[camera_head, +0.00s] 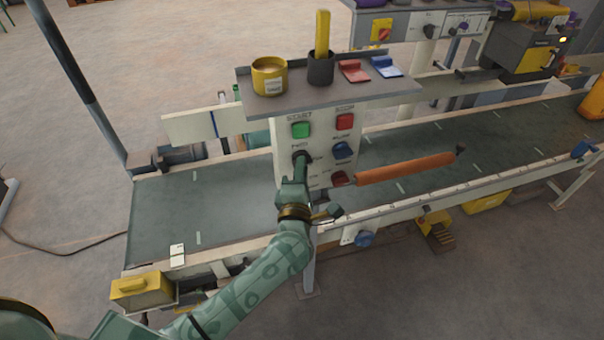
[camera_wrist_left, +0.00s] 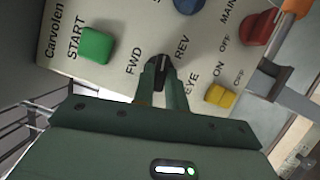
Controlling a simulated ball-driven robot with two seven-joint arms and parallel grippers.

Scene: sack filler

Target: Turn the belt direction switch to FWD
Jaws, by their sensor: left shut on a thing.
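The belt direction switch is a black knob (camera_wrist_left: 162,68) on the pale control panel (camera_head: 289,139). In the left wrist view it sits between the FWD and REV labels. My left gripper (camera_wrist_left: 160,76) is shut on this knob, one finger on each side of it. In the head view my left gripper (camera_head: 297,168) reaches up to the panel from the front and covers part of the knob (camera_head: 301,156). The knob's exact pointing is hard to tell because the fingers hide much of it. My right gripper is in neither view.
A green START button (camera_head: 301,130), red STOP button (camera_head: 345,121) and blue knob (camera_head: 342,150) are close by. A yellow switch (camera_wrist_left: 220,95) lies close to my fingers. An orange bar (camera_head: 405,168) sticks out right. A shelf (camera_head: 318,95) with cups overhangs the panel.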

